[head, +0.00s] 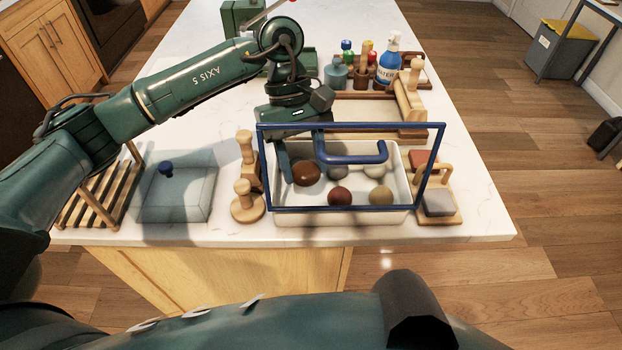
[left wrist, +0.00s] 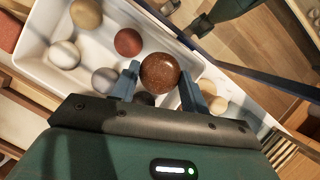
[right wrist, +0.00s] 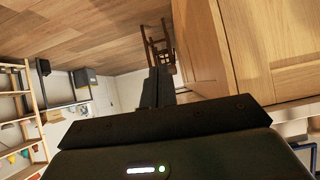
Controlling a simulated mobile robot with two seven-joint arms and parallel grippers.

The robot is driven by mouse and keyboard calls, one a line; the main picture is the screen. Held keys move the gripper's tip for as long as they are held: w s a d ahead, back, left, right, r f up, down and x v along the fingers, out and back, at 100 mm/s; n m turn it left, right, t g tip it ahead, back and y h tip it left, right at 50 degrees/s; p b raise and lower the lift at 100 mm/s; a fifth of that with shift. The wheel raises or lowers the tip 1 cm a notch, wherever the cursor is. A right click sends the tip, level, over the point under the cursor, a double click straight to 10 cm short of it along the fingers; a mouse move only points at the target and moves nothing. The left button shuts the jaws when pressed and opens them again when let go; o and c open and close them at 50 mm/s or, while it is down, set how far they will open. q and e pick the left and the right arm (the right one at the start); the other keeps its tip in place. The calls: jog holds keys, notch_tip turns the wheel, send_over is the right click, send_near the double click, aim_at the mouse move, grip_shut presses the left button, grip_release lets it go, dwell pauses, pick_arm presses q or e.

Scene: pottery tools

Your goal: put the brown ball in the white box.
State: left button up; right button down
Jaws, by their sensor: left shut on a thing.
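The brown ball (head: 306,173) is between the fingers of my left gripper (head: 302,168), which is shut on it. In the left wrist view the glossy brown ball (left wrist: 160,73) sits between the two blue-grey fingertips. The white box (head: 312,218) is below it, with several balls inside, among them a dark red ball (head: 340,196) and a tan ball (head: 381,195). The held ball appears over the box's left part; its exact height is hard to tell. My right gripper (right wrist: 158,85) is shut and empty, away from the box.
A blue frame with a blue handle (head: 352,158) stands upright at the box. Wooden tools (head: 246,206) stand left of it, a wooden block tool (head: 438,205) right. A grey lidded container (head: 178,195) and a wooden rack (head: 98,195) are further left. Bottles (head: 387,62) stand behind.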

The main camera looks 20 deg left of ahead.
pick_arm(q)
notch_tip(320, 180, down, 6)
jog(key=shift+r+p, duration=0.1)
jog(key=shift+p, duration=0.5)
jog(key=shift+f, duration=0.4)
jog(key=o, duration=0.7)
jog(key=b+v, duration=0.2)
jog(key=v, duration=1)
jog(key=shift+w+r+b, duration=0.1)
jog(key=shift+r+b, duration=0.1)
jog(key=shift+b, duration=0.1)
